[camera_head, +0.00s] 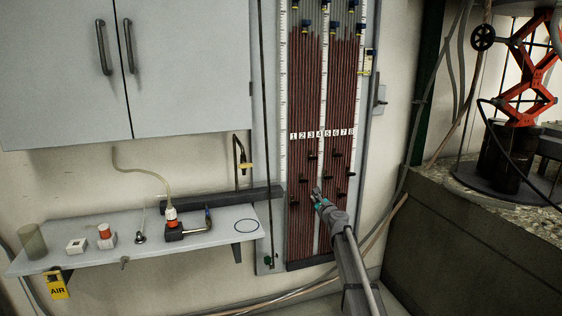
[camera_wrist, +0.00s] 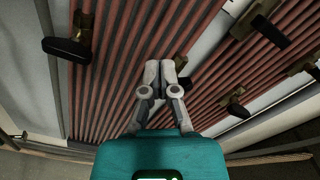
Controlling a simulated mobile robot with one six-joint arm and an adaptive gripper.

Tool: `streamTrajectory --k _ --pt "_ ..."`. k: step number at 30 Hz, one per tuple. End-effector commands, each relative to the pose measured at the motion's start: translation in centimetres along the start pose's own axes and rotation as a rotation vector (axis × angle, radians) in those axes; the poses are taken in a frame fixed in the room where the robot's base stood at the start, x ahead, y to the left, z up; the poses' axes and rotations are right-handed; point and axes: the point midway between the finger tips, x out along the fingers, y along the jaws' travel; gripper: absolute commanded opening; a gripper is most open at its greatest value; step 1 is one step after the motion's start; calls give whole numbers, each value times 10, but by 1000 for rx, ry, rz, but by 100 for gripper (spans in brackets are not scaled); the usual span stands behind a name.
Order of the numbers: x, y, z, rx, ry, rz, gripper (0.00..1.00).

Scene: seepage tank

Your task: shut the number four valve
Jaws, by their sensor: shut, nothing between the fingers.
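The tube board (camera_head: 305,240) stands on the wall, with red tubes, a number strip 1 to 8 (camera_head: 320,134) and staggered brass valves with black handles. My gripper (camera_head: 317,193) is shut and empty, in front of the board's lower middle, below numbers 3 to 5. In the wrist view my gripper (camera_wrist: 168,68) has its fingertips together beside a brass valve with a dark handle (camera_wrist: 185,83), partly hidden by the right finger. It may be the number four valve; no numbers show there. I cannot tell whether the fingers touch it.
Other valves sit close by: one left (camera_wrist: 68,48), one lower right (camera_wrist: 237,106) and one upper right (camera_wrist: 270,30). A shelf (camera_head: 90,257) with small items is at the left under a cabinet (camera_head: 185,70). A tank wall (camera_head: 460,235) is at the right.

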Motion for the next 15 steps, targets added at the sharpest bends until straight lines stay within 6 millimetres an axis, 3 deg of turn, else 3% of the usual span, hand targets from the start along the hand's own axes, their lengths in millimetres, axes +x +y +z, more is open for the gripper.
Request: streamTrajectory --k 15 --pt "0 -2 -4 0 0 0 0"
